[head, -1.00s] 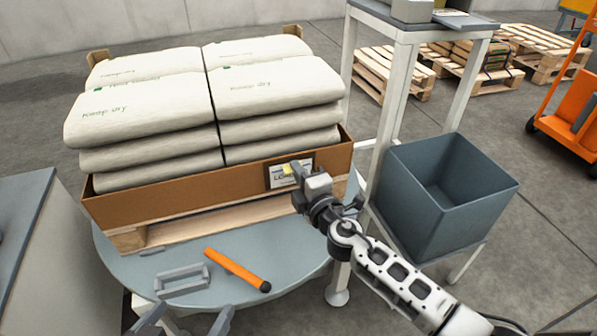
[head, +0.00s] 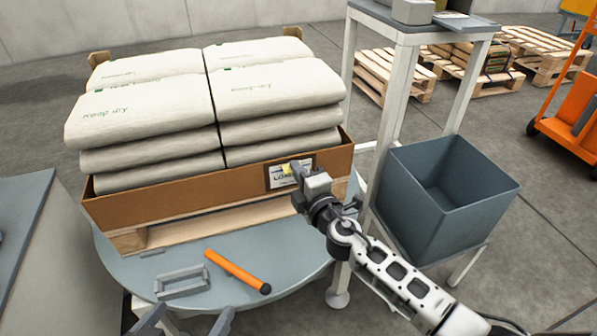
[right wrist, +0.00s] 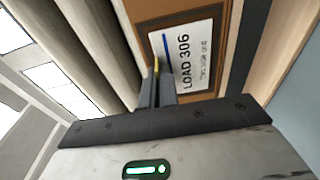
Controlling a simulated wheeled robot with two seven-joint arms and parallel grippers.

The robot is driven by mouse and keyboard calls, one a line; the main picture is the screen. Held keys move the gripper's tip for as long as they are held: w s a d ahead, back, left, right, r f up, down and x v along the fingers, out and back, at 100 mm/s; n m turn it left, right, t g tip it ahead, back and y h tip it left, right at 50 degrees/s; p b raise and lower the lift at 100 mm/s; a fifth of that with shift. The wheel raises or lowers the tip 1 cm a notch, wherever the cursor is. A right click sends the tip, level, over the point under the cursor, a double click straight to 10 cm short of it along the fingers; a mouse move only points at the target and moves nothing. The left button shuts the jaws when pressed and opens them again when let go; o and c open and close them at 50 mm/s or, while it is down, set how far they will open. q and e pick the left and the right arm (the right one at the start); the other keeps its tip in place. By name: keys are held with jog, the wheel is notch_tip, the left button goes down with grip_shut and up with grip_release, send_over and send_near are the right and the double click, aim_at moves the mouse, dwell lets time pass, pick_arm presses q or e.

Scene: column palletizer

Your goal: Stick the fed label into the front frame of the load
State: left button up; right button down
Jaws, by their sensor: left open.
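The white label (head: 277,180), with a blue stripe and "LOAD 306" print, lies flat over the dark brown front frame (head: 309,160) on the load's cardboard front. In the right wrist view the label (right wrist: 196,65) shows inside the frame's brown border (right wrist: 145,30). My right gripper (head: 292,168) is at the label, its fingers close together on a yellow tab at the label's edge. The fingers hide part of that edge. Whether the label touches the backing cannot be told. My left gripper (head: 186,322) is open and empty at the bottom edge.
Stacked white sacks (head: 150,110) fill the cardboard tray (head: 150,210) on a pallet upon a round grey table (head: 230,300). An orange-handled tool (head: 238,271) and a grey bracket (head: 182,281) lie in front. A grey bin (head: 440,210) and a tall stand (head: 400,90) are right.

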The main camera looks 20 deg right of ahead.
jog(key=c, duration=1.6)
grip_release()
